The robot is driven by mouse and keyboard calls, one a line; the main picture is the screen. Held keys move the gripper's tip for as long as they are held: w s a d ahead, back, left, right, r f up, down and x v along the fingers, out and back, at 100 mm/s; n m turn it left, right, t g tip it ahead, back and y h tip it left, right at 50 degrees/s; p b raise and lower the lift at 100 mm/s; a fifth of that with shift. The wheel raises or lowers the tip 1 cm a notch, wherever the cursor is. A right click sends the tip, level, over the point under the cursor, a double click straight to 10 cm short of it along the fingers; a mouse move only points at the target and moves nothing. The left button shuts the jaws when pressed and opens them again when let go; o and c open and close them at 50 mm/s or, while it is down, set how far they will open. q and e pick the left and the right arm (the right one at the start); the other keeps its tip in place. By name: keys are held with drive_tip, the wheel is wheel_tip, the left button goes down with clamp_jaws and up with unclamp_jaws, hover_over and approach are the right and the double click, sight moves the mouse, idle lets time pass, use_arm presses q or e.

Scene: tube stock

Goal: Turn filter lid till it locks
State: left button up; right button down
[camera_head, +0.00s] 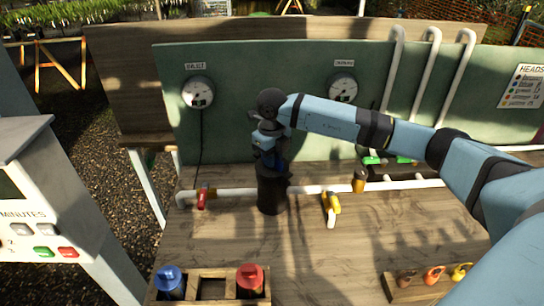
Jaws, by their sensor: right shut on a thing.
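The black filter housing (271,192) stands upright on the wooden bench, in line with the white pipe. My right gripper (271,163) points down onto its top from above. It is shut on the filter lid, which is mostly hidden by the gripper and wrist. I cannot tell from this view how far the lid is turned. My left gripper is not in view.
A red-handled valve (202,197) sits left of the filter and a yellow-handled valve (331,204) right of it. Two gauges (198,93) (342,88) are on the green panel behind. A wooden rack (212,274) with blue and red-capped items stands in front.

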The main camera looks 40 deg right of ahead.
drive_tip(key=c, duration=1.1)
unclamp_jaws()
drive_tip(key=shift+o, duration=0.2)
wheel_tip(320, 180, up, 14)
drive_tip(key=b, duration=0.1)
drive_tip(key=shift+f, duration=0.1)
